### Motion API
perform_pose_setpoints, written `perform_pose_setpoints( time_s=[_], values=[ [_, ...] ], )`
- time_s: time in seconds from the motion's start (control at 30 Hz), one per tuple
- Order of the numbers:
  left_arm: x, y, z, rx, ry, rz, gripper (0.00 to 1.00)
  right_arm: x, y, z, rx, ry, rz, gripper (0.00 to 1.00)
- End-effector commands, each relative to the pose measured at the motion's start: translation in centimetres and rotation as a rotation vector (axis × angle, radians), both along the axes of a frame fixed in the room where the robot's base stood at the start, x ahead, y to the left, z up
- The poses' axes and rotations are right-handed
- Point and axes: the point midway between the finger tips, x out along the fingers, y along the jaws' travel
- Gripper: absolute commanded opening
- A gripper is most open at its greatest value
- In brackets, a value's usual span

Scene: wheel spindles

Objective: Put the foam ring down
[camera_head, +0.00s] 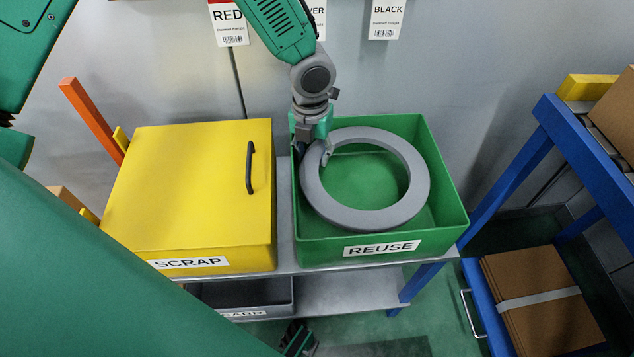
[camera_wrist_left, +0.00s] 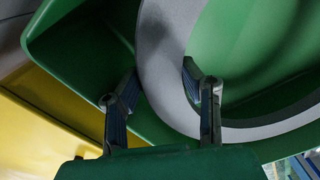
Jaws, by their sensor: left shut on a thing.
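The grey foam ring (camera_head: 413,187) is over the open green bin labelled REUSE (camera_head: 453,215), its outline within the bin's walls. How high it is above the floor of the bin I cannot tell. My left gripper (camera_head: 314,153) is shut on the ring's upper left part. In the left wrist view, its two fingers (camera_wrist_left: 163,105) sit on either side of the ring's band (camera_wrist_left: 163,60), with the green bin wall (camera_wrist_left: 85,50) behind. Part of my right gripper (camera_head: 298,340) shows low at the front, below the shelf; its fingers are unclear.
A yellow box labelled SCRAP (camera_head: 190,190), with a closed lid and black handle, stands left of the bin. Both stand on a grey shelf (camera_head: 285,230). A blue rack (camera_head: 590,150) is at right, with a cardboard box (camera_head: 540,300) on its lower level. A wall is behind.

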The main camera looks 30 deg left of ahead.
Motion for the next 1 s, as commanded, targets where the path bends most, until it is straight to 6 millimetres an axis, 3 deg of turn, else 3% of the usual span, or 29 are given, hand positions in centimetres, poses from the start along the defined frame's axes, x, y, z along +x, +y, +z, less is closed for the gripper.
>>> perform_pose_setpoints(
  time_s=[0.03, 0.1, 0.37, 0.6, 0.97, 1.0],
  values=[
    [-0.5, 0.1, -1.7, 0.013, 0.014, 0.001, 0.12, 0.0, 0.0, -0.6, 0.000, 0.000, 0.000, 0.72],
    [-0.5, 0.0, -2.8, 0.017, 0.014, 0.000, 0.12, 0.0, 0.0, -0.8, 0.000, 0.000, -0.001, 0.72],
    [-0.5, -0.1, -4.5, 0.016, 0.011, 0.001, 0.12, 0.0, -0.1, -1.2, -0.001, 0.000, -0.002, 0.72],
    [-0.4, 0.2, -8.3, 0.009, 0.012, 0.002, 0.12, 0.0, -0.1, -2.3, -0.001, 0.000, -0.002, 0.72],
    [-0.4, 0.0, -8.5, 0.015, 0.011, 0.002, 0.12, 0.0, -0.1, -2.3, -0.001, 0.000, -0.001, 0.72],
    [-0.4, 0.0, -8.5, 0.014, 0.011, 0.002, 0.42, 0.0, -0.1, -2.2, -0.001, -0.001, -0.002, 0.72]
  ],
)
